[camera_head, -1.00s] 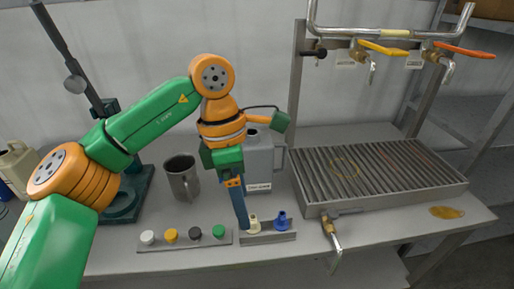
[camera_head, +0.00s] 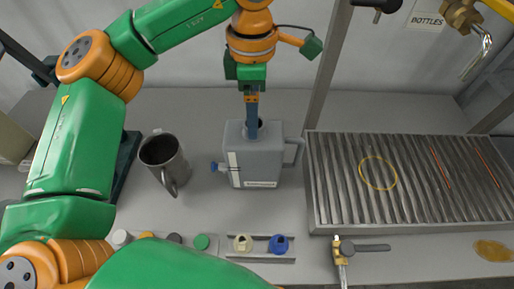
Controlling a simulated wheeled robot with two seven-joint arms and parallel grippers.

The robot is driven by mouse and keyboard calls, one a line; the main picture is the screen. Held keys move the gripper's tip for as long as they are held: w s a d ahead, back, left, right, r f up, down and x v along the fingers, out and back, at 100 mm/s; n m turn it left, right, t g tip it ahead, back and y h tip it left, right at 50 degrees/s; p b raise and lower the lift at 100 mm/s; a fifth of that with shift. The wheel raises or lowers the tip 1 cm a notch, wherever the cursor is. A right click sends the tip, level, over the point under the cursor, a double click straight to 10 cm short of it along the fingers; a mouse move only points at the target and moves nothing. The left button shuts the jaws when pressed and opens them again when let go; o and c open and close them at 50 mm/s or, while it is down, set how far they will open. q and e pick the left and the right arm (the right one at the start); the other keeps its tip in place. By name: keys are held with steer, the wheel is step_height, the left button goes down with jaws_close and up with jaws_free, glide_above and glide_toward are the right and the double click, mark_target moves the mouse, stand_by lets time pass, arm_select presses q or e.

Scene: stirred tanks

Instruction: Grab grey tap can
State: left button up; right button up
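The grey tap can (camera_head: 262,165) stands upright on the bench near the middle. It has a white label low on its front, a pale strip, a blue tap (camera_head: 219,167) on its left side and a handle (camera_head: 296,150) on its right. My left gripper (camera_head: 252,132) points straight down at the top of the can, its fingers overlapping the can's top beside the dark opening. The fingers show edge-on as one narrow blue-grey bar, so their gap is hidden, and I cannot tell whether they touch the can. My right gripper is not in view.
A dark metal jug (camera_head: 161,158) stands left of the can. Coloured caps (camera_head: 202,242) and two tap fittings (camera_head: 280,243) sit in front. A slatted drain rack (camera_head: 410,190) with a yellow ring and a steel post (camera_head: 328,70) are to the right. A brass valve (camera_head: 344,248) projects at the front.

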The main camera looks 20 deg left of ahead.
mark_target(257, 155)
arm_select(q)
step_height(257, 155, down, 4)
steer(key=shift+r+p, duration=0.2)
steer(key=shift+p, duration=0.3)
steer(key=shift+w+f, duration=0.2)
steer(key=shift+w, duration=0.25)
steer(key=shift+s+r, duration=0.15)
steer(key=shift+s, duration=0.15)
steer(key=c, duration=1.1)
jaws_close()
steer(key=shift+w, duration=0.15)
